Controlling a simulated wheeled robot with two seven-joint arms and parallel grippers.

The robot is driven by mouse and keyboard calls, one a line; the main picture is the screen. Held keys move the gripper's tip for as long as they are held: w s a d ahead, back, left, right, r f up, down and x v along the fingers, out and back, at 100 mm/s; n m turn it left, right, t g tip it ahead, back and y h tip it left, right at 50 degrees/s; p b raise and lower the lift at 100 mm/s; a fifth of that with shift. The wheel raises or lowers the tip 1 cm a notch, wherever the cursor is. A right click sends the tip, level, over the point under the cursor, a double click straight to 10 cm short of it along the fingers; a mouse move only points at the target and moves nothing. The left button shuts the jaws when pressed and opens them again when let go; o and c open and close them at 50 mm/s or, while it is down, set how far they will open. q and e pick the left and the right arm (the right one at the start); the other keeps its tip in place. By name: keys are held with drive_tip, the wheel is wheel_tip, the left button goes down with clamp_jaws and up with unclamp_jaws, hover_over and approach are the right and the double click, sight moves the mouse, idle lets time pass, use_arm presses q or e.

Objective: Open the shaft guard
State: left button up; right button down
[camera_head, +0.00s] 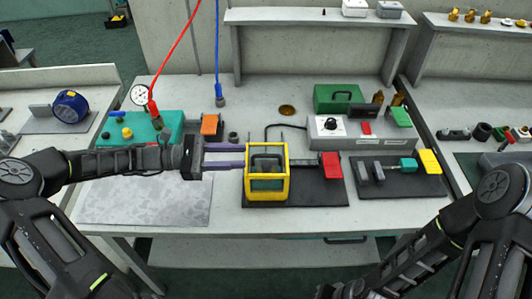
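The shaft guard (249,188) is a yellow-framed box with see-through panels and a dark handle on top. It stands on a black base plate (312,196) at the middle of the bench and looks shut. My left gripper (241,156) reaches in from the left, its two purple fingers apart and pointing right. The fingertips are just left of the guard's upper edge, with nothing visible between them. I cannot tell whether they touch the guard.
A red block (330,165) is right of the guard. Behind are a grey control box (355,134) and a green case (338,97). A teal unit (170,128) with a gauge and an orange block (210,125) are at the left. The grey speckled mat (145,205) is clear.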

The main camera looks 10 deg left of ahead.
sight(258, 156)
use_arm(q)
drive_tip(key=shift+p+x, duration=0.8)
drive_tip(key=shift+x, duration=3.15)
drive_tip(key=shift+c, duration=0.3)
clamp_jaws()
